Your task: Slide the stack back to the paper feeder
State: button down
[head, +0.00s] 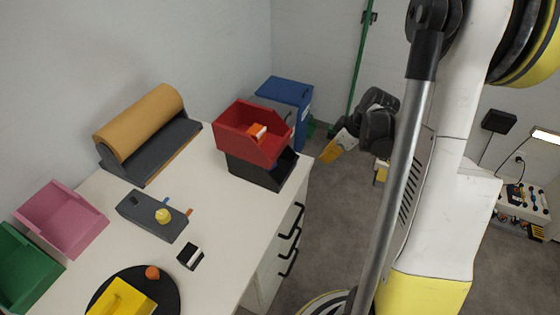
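The stack is a red open-front bin (240,115) sitting on a black open-front bin (275,174). It stands at the right rear of the white table, near its edge, and a small orange item (257,131) lies in the red bin. The paper feeder (150,155) is a dark holder with a brown paper roll (140,122), at the back left against the wall. A stretch of bare table separates it from the stack. My gripper (365,128) is off the table, right of the stack and clear of it.
A dark grey device with a yellow knob (164,216) and a small black-and-white box (190,256) are on the table. Pink (62,220) and green (25,270) bins and a yellow bin on a black disc fill the left front. A blue bin (290,95) stands behind the stack.

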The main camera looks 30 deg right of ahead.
jog(key=shift+n+g+h, duration=0.4)
jog(key=shift+g, duration=0.4)
jog(key=w+a+f+b, duration=0.1)
jog(key=f, duration=0.2)
jog(key=w+a+f+b, duration=0.2)
jog(key=f, duration=0.2)
jog(key=w+a+f+b, duration=0.1)
jog(key=a+f, duration=0.1)
jog(key=f, duration=0.1)
jog(key=shift+w+a+f, duration=0.25)
jog(key=shift+w+f, duration=0.05)
jog(key=shift+w, duration=0.1)
jog(key=shift+w+a+r+b, duration=0.1)
jog(key=shift+w+a+b, duration=0.25)
jog(key=shift+w, duration=0.1)
jog(key=w+a, duration=0.4)
jog(key=w, duration=0.1)
jog(key=w+a, duration=0.4)
jog(key=w, duration=0.1)
jog(key=w+a, duration=0.4)
jog(key=w, duration=0.2)
jog(key=shift+a+b, duration=0.35)
jog(key=shift+b, duration=0.05)
